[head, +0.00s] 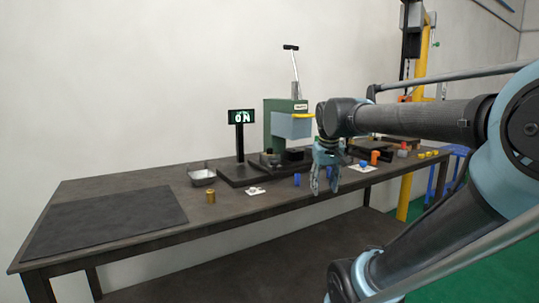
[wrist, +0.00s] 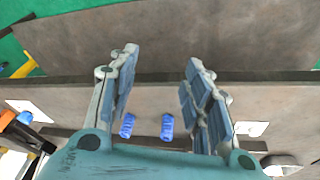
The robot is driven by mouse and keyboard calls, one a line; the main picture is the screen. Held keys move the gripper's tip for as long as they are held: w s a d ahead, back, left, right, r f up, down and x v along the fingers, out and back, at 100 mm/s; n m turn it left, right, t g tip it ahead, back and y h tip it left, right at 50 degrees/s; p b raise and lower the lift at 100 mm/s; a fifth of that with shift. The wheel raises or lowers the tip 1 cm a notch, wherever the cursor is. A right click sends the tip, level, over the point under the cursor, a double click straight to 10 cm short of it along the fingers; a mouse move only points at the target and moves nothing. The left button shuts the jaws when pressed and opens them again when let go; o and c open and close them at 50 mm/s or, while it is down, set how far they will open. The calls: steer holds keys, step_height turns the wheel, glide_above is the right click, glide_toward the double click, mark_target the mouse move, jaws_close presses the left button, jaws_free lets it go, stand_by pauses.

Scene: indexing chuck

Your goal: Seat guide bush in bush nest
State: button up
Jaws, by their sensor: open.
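A brass-coloured flanged cylinder (head: 211,196), which looks like the guide bush, stands upright on the bench left of centre in the head view. It is apart from my gripper and does not show in the wrist view. My gripper (head: 325,184) points down over the bench's front part, to the right of the bush. In the wrist view its fingers (wrist: 160,68) are spread apart with nothing held between them. I cannot tell for sure which part is the bush nest; a black fixture (head: 268,164) sits at the foot of the green press.
A dark mat (head: 105,222) covers the bench's left end. A metal tray (head: 202,176), an "ON" display (head: 241,117) and the green press (head: 277,118) stand behind. Blue pieces (wrist: 127,125) (wrist: 167,127) lie below the fingers. Small orange and yellow parts (head: 375,157) stand right.

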steer(key=w+a+r+n+t, duration=0.2)
steer(key=w+a+r+n, duration=0.2)
steer(key=w+a+r, duration=1.75)
glide_toward(270, 153)
steer(key=shift+w+y, duration=0.4)
steer(key=shift+w, duration=0.6)
steer(key=shift+s+x, duration=0.2)
steer(key=shift+x, duration=2.55)
steer(key=shift+d+f, duration=0.15)
steer(key=shift+f, duration=0.15)
